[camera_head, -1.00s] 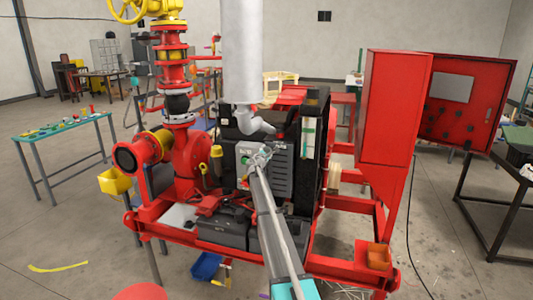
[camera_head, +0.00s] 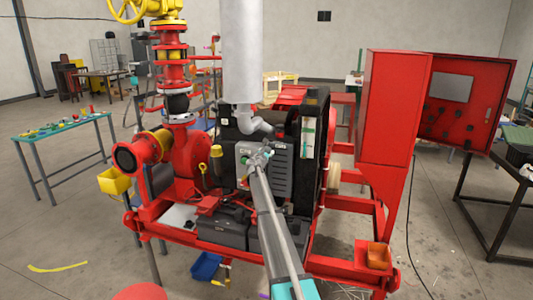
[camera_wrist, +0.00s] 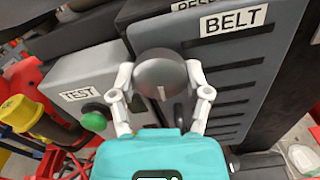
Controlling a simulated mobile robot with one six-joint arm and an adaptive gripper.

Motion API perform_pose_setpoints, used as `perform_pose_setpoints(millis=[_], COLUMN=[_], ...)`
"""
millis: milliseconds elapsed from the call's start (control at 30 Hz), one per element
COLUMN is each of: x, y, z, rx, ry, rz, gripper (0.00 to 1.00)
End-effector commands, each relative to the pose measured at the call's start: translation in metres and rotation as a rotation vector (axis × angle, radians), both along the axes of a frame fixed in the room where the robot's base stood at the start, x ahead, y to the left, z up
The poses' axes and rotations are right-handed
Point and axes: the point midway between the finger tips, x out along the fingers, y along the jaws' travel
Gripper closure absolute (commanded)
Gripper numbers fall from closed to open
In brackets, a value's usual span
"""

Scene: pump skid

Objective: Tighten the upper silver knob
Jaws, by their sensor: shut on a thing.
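A round silver-grey knob (camera_wrist: 160,72) with a short pale mark near its lower edge shows in the wrist view. My gripper (camera_wrist: 160,88) has one pale finger on each side of it and is shut on it. The knob sits beside a grey box (camera_wrist: 75,72) labelled TEST with a green button (camera_wrist: 94,120). In the head view my gripper (camera_head: 257,157) reaches the front of the dark engine housing (camera_head: 312,165), and the knob is too small to make out. My teal gripper body hides what lies below the knob, so I cannot see a second knob.
A slatted grey cover labelled BELT (camera_wrist: 235,22) stands close to the right of my gripper. A yellow-capped part (camera_wrist: 18,112) is at left. In the head view, a thick grey pipe (camera_head: 241,55) stands above, and a red cabinet (camera_head: 392,105) stands at right.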

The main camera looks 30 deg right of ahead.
Motion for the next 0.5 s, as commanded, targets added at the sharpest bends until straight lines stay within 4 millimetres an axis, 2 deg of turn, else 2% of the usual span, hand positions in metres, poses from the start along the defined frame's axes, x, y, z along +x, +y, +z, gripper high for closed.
perform_pose_setpoints(millis=[367,400,500], x=[-0.0005,-0.0006,-0.0005], y=[-0.0001,-0.0002,-0.0001], z=[-0.0003,-0.0003,-0.0003], rx=[-0.004,-0.004,-0.004], ry=[0.004,0.004,0.004], rz=[-0.001,-0.001,-0.001], gripper=[0.85,0.35,0.17])
